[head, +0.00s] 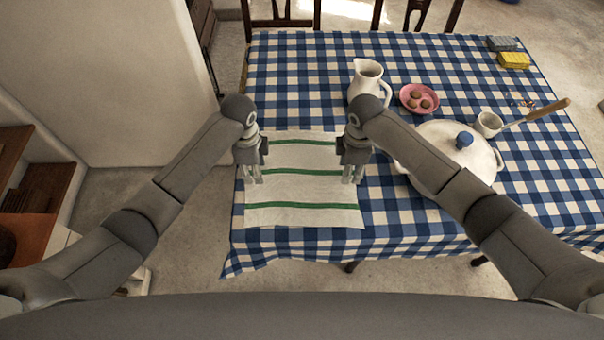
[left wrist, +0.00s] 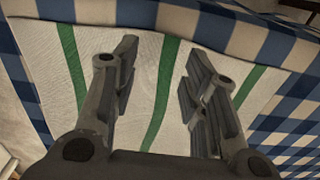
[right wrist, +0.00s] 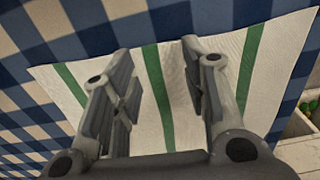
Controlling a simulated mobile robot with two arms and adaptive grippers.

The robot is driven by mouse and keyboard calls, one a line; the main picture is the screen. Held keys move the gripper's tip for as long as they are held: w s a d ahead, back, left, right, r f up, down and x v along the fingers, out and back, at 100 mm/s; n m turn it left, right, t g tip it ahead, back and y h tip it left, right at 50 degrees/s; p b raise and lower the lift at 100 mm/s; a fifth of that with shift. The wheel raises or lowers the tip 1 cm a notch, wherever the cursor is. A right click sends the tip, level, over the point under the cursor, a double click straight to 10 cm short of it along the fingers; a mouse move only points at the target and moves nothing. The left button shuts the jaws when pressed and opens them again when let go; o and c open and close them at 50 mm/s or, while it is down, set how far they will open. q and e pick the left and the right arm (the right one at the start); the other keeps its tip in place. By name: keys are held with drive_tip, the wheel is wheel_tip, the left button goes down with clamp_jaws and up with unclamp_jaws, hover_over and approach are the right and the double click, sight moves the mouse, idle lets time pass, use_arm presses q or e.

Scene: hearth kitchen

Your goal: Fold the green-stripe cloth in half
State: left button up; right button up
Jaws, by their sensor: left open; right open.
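The green-stripe cloth (head: 300,185) lies spread flat near the left end of the table, white with three green stripes running across it in the head view. My left gripper (head: 253,176) is over the cloth's left edge, with open, empty fingers; the cloth also shows beneath them in the left wrist view (left wrist: 140,50). My right gripper (head: 352,176) is over the cloth's right edge, also open and empty, with the cloth under it in the right wrist view (right wrist: 175,100). The grippers hide parts of both side edges. I cannot tell whether the fingertips touch the cloth.
The table has a blue-and-white checked cover (head: 310,75). A white jug (head: 365,82), a pink plate (head: 408,102) with brown round items, a lidded white pot (head: 440,145) and a cup (head: 488,125) stand to the right. A yellow sponge (head: 513,61) lies at the far right. The table behind the cloth is clear.

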use_arm(q)
drive_tip(key=shift+f, duration=0.4)
use_arm(e)
drive_tip(key=shift+f, duration=0.4)
use_arm(q)
drive_tip(key=shift+f, duration=0.2)
use_arm(e)
drive_tip(key=shift+f, duration=0.2)
use_arm(q)
drive_tip(key=shift+s, duration=0.1)
drive_tip(key=c, duration=0.5)
use_arm(e)
drive_tip(key=c, duration=0.5)
use_arm(q)
clamp_jaws()
use_arm(e)
clamp_jaws()
